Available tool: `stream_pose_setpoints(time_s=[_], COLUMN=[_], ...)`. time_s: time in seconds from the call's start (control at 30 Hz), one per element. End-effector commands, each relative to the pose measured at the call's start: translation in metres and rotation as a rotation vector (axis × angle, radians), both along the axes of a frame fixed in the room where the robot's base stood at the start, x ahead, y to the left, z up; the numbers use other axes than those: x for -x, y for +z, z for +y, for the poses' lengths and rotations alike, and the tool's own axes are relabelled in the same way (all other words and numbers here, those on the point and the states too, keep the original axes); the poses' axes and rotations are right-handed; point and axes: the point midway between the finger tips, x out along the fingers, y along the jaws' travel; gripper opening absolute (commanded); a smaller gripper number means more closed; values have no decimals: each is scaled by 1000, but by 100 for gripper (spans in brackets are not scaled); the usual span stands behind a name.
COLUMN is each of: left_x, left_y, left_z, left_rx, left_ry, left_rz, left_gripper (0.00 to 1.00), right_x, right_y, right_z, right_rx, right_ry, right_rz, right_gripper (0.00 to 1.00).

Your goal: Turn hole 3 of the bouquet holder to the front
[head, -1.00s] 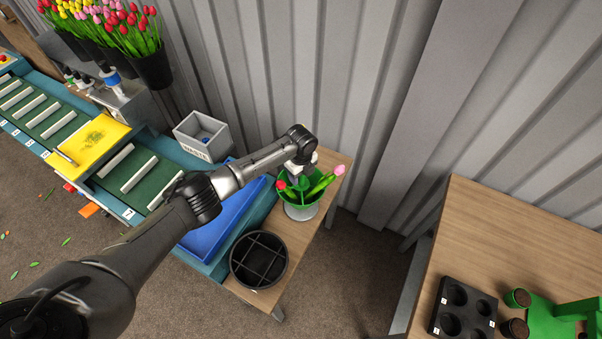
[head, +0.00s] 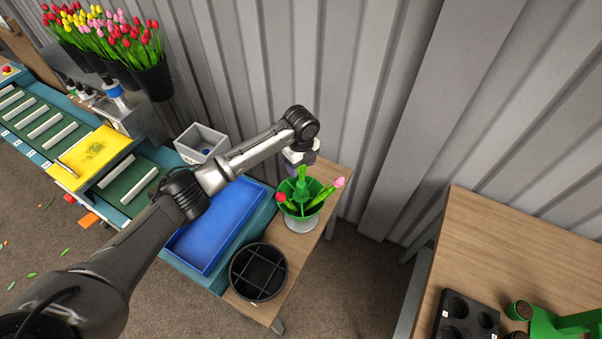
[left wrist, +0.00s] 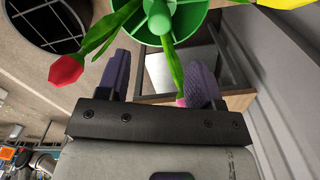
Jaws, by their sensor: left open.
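The bouquet holder (head: 306,208) is a round green holder on a pale base at the small table's far end. Red and pink tulips stand in it and a green piece rises from its middle. No hole numbers can be read. In the left wrist view its green hub and spokes (left wrist: 160,22) show at the top edge, with a red tulip (left wrist: 66,70) at left. My left gripper (head: 301,157) is just above and behind the holder. Its two purple fingers (left wrist: 158,80) are apart, and a leaf hangs in the view between them. My right gripper is not in view.
A black divided round container (head: 258,272) stands at the table's near end. A blue tray (head: 217,228) and a grey bin (head: 200,141) lie left. A corrugated wall (head: 345,90) is close behind. A wooden table (head: 510,250) with a black holed block is at right.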

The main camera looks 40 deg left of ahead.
Motion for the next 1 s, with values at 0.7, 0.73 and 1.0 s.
stream_pose_setpoints(time_s=[0.7,0.73,1.0], left_x=[0,0,0], left_y=[24,24,24], left_z=[0,0,0], left_rx=[1,1,1], left_ry=[0,0,54], left_rz=[0,0,1], left_gripper=[60,60,60], right_x=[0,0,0], right_y=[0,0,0], right_z=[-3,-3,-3], right_rx=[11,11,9], right_ry=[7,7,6], right_rz=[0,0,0], right_gripper=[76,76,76])
